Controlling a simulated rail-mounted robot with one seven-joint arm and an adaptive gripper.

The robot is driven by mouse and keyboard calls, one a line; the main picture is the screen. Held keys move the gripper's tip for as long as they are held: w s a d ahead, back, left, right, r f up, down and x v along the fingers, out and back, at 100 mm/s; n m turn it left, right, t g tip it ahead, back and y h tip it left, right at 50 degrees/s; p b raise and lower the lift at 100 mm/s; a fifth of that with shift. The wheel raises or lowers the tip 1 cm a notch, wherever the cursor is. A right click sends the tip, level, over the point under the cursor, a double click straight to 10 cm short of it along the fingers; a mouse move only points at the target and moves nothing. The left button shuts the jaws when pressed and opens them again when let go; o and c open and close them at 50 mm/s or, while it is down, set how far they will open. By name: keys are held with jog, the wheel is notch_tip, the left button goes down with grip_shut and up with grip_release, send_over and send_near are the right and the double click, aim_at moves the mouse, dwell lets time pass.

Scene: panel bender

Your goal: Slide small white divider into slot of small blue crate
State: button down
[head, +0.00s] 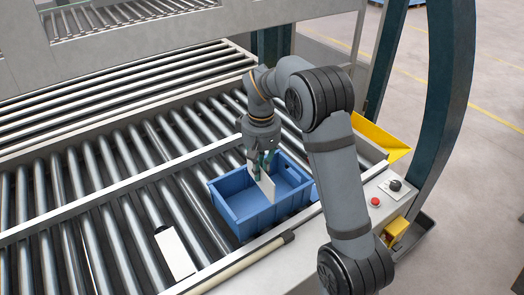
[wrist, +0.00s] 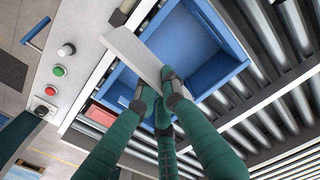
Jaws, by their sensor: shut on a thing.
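The small blue crate (head: 232,201) sits on the roller conveyor near its front rail, and it also shows in the wrist view (wrist: 213,78). My gripper (head: 262,168) is over the crate and is shut on a small white divider (head: 266,187). In the wrist view my gripper (wrist: 160,97) pinches one end of the white divider (wrist: 135,52), which runs across part of the crate opening. The divider stands roughly upright in the head view, its lower part within the crate's outline. I cannot tell whether its edge is in a slot.
A second white plate (head: 175,252) lies on the rollers left of the crate. A panel with a red button (head: 375,201) and black knob is at the right. A yellow chute (head: 380,141) is behind it. A red thing (wrist: 102,117) lies beside the crate in the wrist view.

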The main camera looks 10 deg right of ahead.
jog(key=w+d+f+n+p, duration=0.1)
jog(key=w+d+p, duration=0.15)
jog(key=w, duration=0.25)
jog(key=f+b, duration=0.3)
jog(key=f, duration=0.1)
jog(key=f+b, duration=0.4)
jog(key=a+f+b, duration=0.1)
jog(key=f+b, duration=0.2)
jog(key=f, duration=0.1)
jog(key=shift+w+f+b, duration=0.2)
jog(key=shift+f+b, duration=0.1)
jog(key=shift+f, duration=0.05)
jog(key=shift+f, duration=0.25)
dwell(0.7)
jog(key=c, duration=1.8)
grip_release()
jog(key=shift+r, duration=0.15)
